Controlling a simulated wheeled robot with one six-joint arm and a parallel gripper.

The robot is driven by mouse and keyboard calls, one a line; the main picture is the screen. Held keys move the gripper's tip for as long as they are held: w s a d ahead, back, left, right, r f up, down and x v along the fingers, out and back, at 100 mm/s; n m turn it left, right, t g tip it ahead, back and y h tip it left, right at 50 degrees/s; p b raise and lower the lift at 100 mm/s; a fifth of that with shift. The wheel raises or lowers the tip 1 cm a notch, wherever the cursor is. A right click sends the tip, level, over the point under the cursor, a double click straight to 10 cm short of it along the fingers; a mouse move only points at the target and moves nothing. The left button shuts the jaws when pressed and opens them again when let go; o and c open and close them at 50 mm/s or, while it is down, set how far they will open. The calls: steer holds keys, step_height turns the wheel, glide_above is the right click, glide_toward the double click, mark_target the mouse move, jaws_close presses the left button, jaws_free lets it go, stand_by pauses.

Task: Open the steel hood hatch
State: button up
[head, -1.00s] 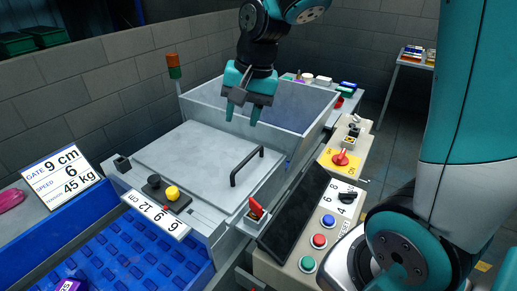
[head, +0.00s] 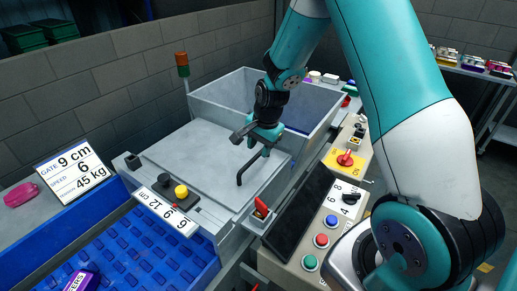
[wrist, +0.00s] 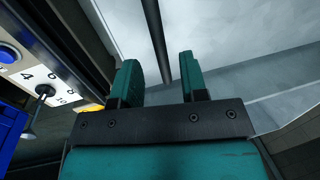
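The steel hood hatch (head: 185,160) is a flat grey lid lying closed on the machine. Its black bar handle (head: 241,177) stands on the right part of the lid; the handle's far end is hidden by my gripper. My gripper (head: 258,147) is over the handle's far end in the head view. In the wrist view my gripper (wrist: 158,80) has its two teal fingers apart, with the dark handle bar (wrist: 156,40) running between them. A gap shows between the bar and each finger. Contact with the lid cannot be told.
A control panel with a red button (head: 320,240) and a dial lies right of the hatch. A red lever (head: 261,207) is by the hatch's near right corner. A blue conveyor (head: 140,250) is in front. A signal light (head: 182,64) stands behind.

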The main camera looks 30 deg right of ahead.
steer(key=shift+w+a+f, duration=0.1)
steer(key=shift+w+f, duration=0.05)
steer(key=shift+f, duration=0.5)
steer(key=shift+w+f, duration=0.1)
steer(key=shift+f, duration=0.55)
